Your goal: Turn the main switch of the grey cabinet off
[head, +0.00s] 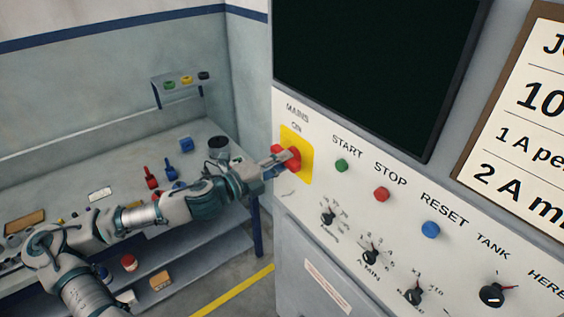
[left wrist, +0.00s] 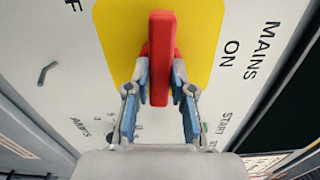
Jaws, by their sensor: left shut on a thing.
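The grey cabinet (head: 308,194) stands on the right, with a pale control panel. Its main switch (head: 293,158) is a red handle on a yellow plate (head: 305,178), under the words MAINS and ON. In the left wrist view the red handle (left wrist: 160,50) stands in line with the picture's upright, with ON to its right and a letter F at the upper left. My left gripper (head: 279,163) is shut on the red handle, with one blue-padded finger on each side of it (left wrist: 160,82). The gripper hides part of the handle in the head view. My right gripper is not in view.
Right of the switch are a green START button (head: 341,165), a red STOP button (head: 381,194), a blue RESET button (head: 430,229) and several black knobs (head: 371,257). A dark screen (head: 370,70) is above. A workbench (head: 100,178) with tools stands behind my left arm.

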